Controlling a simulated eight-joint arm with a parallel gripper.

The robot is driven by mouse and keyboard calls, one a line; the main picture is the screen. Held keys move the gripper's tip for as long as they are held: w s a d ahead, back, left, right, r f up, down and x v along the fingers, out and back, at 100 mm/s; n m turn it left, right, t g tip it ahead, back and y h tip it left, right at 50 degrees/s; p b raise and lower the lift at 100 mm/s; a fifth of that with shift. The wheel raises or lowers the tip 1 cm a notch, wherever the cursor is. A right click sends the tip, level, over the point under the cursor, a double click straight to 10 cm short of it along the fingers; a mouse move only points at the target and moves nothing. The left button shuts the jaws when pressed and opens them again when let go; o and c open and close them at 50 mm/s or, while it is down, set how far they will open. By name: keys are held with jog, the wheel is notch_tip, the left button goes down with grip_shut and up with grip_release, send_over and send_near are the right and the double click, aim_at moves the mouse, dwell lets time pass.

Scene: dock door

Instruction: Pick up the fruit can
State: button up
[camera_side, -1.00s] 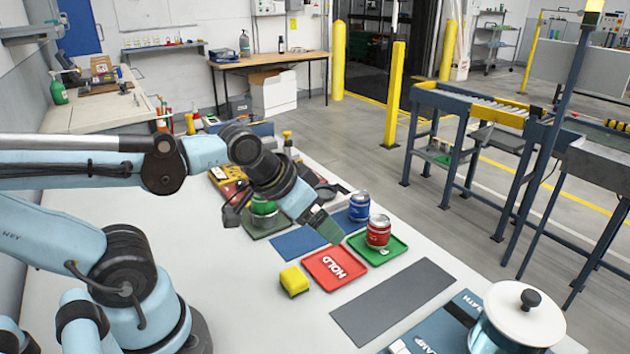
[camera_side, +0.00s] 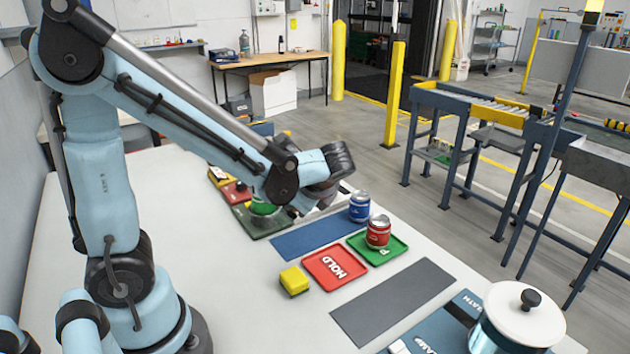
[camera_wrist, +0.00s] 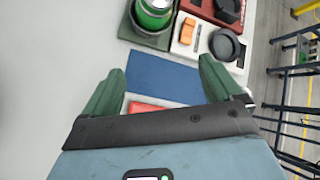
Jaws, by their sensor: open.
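Three cans stand on the table, and I cannot read which is the fruit can. A red can (camera_side: 378,232) stands upright on a green tray (camera_side: 385,255). A blue can (camera_side: 359,207) stands behind it at the far end of a blue mat (camera_side: 315,238). A green can (camera_side: 262,207) is partly hidden by my arm in the side view; it shows at the top of the wrist view (camera_wrist: 152,14). My gripper (camera_wrist: 158,80) is open and empty above the blue mat, its green fingers spread. Its fingertips cannot be made out in the side view.
A grey mat (camera_side: 392,300) and a lidded pot (camera_side: 520,325) are nearer the camera. The table's left side is clear.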

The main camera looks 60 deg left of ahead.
aim_at(259, 207)
jog(key=shift+s+a+f+m+g+y, duration=0.3)
jog(key=shift+a+f+m+g+y, duration=0.5)
jog(key=shift+a, duration=1.35)
jog(key=shift+s+a+f+m+g+y, duration=0.2)
jog(key=shift+s+a+f+m+y, duration=0.3)
jog(key=shift+a+f, duration=1.1)
jog(key=shift+s+a+f+m+g+y, duration=0.15)
jog(key=shift+a+f+m+g+y, duration=0.45)
jog(key=shift+a, duration=2.05)
jog(key=shift+r, duration=0.2)
jog(key=shift+c, duration=0.2)
jog(key=c, duration=1.2)
jog(key=shift+c, duration=0.2)
jog(key=shift+r, duration=0.15)
